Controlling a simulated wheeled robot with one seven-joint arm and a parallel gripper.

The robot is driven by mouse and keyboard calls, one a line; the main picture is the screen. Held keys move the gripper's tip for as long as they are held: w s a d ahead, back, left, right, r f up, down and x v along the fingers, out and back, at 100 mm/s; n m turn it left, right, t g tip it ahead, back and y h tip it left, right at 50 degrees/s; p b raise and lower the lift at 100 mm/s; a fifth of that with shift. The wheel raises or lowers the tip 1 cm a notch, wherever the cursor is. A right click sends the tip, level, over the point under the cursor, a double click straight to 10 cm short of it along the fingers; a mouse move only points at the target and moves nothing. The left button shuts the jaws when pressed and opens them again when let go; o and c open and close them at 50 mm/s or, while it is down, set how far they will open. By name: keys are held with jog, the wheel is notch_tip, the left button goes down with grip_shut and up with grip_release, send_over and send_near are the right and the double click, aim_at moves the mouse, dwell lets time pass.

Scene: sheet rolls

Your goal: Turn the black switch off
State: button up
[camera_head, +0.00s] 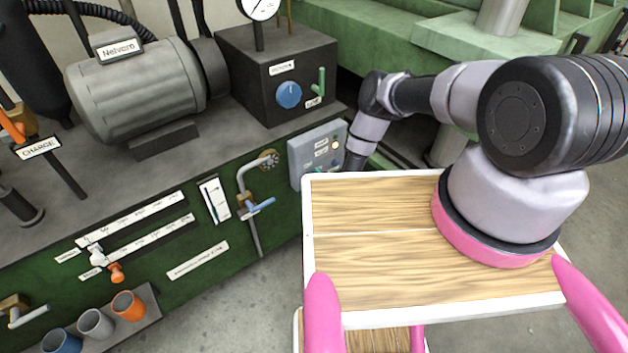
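A grey control box (303,158) is mounted on the front of the dark green machine. Its face has small white labels and a pale round light. Small dark parts are near its right edge, but I cannot tell which one is the black switch or how it is set. My gripper (354,162) is at the lower end of my arm, close to the right side of the box. It is small and dark, and its fingers cannot be made out. I cannot tell whether it touches the box.
A grey motor (140,90) and a dark box with a blue knob (288,95) and green lever (319,82) stand on the machine top. A blue-handled tap (258,207) is left of the control box. Orange and white sliders (117,272) are farther left. Open floor (240,300) lies in front.

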dwell(0.4)
jog(key=o, duration=1.4)
jog(key=v, duration=1)
jog(key=shift+s, duration=0.45)
